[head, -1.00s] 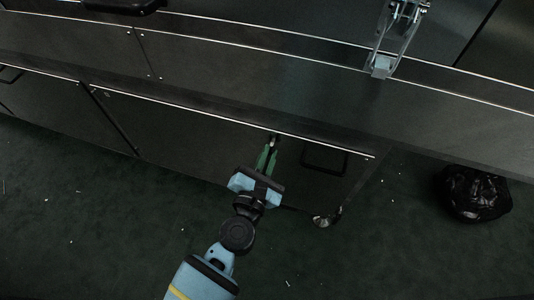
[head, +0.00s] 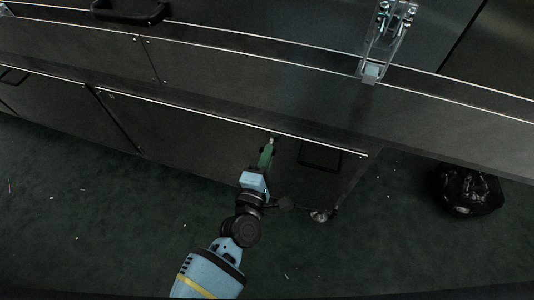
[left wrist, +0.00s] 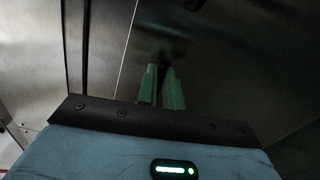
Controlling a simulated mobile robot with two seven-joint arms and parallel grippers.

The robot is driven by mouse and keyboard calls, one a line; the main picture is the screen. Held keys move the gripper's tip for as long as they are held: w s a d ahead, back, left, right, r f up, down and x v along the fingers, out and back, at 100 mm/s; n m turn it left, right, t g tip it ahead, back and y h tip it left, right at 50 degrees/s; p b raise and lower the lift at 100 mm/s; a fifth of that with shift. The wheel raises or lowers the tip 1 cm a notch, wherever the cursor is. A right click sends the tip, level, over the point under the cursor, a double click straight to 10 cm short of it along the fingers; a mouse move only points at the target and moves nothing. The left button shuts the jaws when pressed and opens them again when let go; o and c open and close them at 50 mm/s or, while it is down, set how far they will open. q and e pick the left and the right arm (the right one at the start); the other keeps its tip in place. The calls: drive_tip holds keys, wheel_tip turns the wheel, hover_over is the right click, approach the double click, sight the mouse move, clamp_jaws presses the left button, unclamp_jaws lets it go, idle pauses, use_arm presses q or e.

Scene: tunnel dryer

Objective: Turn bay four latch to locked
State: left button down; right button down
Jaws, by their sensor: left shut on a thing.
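My left gripper (head: 267,153) reaches up to the front of a dark lower cabinet panel (head: 190,125). Its green fingers are shut on a small metal latch (head: 273,140) near the panel's top edge. Only the latch's tip shows above the fingers, so I cannot read its setting. The gripper body appears edge-on in the head view. In the left wrist view the green fingertips (left wrist: 163,85) are close together against the dark panel, and the latch between them is mostly hidden in shadow. My right gripper is not in view.
A black handle (head: 320,156) sits right of the latch. A metal toggle clamp (head: 374,62) is mounted on the upper housing. Another black handle (head: 130,12) is at upper left. A black bag (head: 468,190) lies on the green floor at right. The floor in front is mostly clear.

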use_arm(q)
drive_tip(key=shift+m, duration=0.9)
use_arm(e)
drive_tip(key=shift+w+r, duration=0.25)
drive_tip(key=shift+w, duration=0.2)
use_arm(q)
drive_tip(key=c, duration=1.5)
unclamp_jaws()
drive_tip(key=shift+c, duration=0.2)
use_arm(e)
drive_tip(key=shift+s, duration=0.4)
